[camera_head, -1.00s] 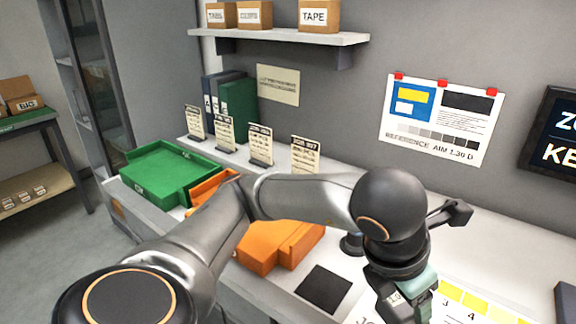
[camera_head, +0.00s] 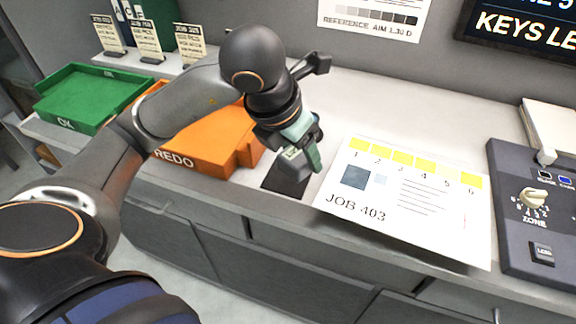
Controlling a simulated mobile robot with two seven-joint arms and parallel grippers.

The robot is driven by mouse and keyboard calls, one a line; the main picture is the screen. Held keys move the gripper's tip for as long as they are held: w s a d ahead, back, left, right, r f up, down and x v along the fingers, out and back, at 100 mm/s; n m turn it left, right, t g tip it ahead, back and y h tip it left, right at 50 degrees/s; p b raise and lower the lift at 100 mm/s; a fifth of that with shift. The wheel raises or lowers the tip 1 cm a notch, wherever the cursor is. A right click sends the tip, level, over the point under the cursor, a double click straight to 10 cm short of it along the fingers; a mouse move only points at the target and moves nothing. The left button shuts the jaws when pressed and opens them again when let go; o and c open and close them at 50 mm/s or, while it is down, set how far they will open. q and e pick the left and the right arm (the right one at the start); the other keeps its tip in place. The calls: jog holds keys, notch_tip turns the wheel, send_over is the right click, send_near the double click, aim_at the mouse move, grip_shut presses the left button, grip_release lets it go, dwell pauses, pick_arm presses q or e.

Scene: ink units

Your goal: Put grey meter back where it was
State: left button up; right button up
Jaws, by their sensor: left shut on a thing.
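My left gripper (camera_head: 302,158), with teal fingers, is shut on the grey meter (camera_head: 290,174). The meter is a small dark grey block with a pale display, partly hidden by the fingers. It is at the dark square pad (camera_head: 270,184) on the worktop, over or on it; I cannot tell whether it touches the pad. The pad lies between the orange REDO tray and the JOB 403 sheet (camera_head: 395,195). My right gripper is not in view.
The orange REDO tray (camera_head: 200,150) is close at the left of the gripper, and the green OK tray (camera_head: 85,97) is farther left. A control panel (camera_head: 535,210) with a ZONE knob stands at the right. The worktop behind the sheet is clear.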

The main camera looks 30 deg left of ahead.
aim_at(290, 153)
pick_arm(q)
jog(key=w+a+f, duration=0.2)
jog(key=f, duration=0.1)
jog(key=w+a+f, duration=0.1)
jog(key=a+f, duration=0.1)
jog(key=shift+w+a+f, duration=0.1)
jog(key=shift+w+f, duration=0.1)
jog(key=f, duration=0.3)
jog(key=shift+w+a, duration=0.2)
jog(key=shift+a, duration=0.15)
jog(key=shift+f, duration=0.45)
jog(key=shift+f, duration=0.1)
jog(key=shift+f+b, duration=0.2)
jog(key=shift+b, duration=0.25)
jog(key=o, duration=1.4)
jog(key=shift+r, duration=0.1)
jog(key=shift+o, duration=0.2)
